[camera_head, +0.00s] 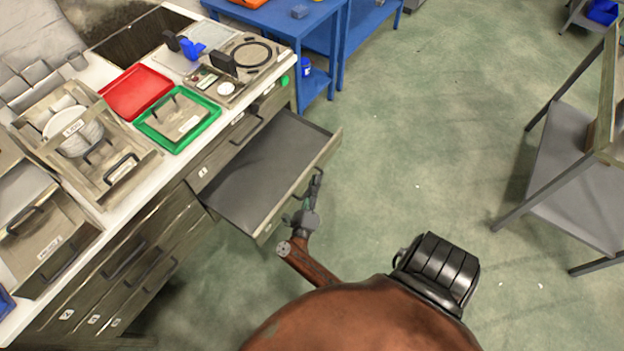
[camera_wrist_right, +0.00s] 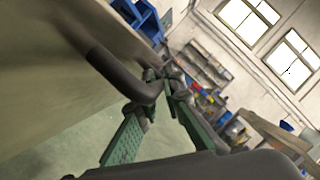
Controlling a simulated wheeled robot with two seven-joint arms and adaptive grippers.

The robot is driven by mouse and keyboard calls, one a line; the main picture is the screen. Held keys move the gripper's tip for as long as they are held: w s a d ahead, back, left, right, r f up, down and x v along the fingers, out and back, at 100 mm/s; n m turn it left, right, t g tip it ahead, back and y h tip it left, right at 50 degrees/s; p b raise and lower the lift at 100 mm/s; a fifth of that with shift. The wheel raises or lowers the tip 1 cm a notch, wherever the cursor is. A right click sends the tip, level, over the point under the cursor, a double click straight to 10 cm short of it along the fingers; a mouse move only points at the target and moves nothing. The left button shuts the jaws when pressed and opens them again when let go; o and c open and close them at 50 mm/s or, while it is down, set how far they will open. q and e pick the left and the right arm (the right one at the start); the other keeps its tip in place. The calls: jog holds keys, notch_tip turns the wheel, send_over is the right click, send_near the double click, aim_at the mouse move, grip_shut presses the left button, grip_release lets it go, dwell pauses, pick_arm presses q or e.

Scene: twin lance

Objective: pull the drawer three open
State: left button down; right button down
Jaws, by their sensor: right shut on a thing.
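A grey drawer (camera_head: 262,168) stands pulled out from the cabinet under the white counter, and its inside looks empty. My right gripper (camera_head: 314,190) is at the outer face of its front panel, shut on the drawer handle. In the right wrist view the dark handle (camera_wrist_right: 120,75) runs to the green fingers of my right gripper (camera_wrist_right: 165,84), which meet around its end. The drawer's number cannot be read with certainty. My left gripper is not in view.
The counter holds a red tray (camera_head: 135,92), a green-rimmed tray (camera_head: 211,118) and wooden boxes at left. Shut drawers (camera_head: 125,265) lie beside the open one. A blue table (camera_head: 275,15) stands behind and a grey shelf (camera_head: 580,190) at right. The green floor (camera_head: 420,130) between is clear.

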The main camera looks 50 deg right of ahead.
jog(key=shift+f, duration=0.1)
jog(key=c, duration=2)
grip_release()
jog(key=shift+c, duration=0.2)
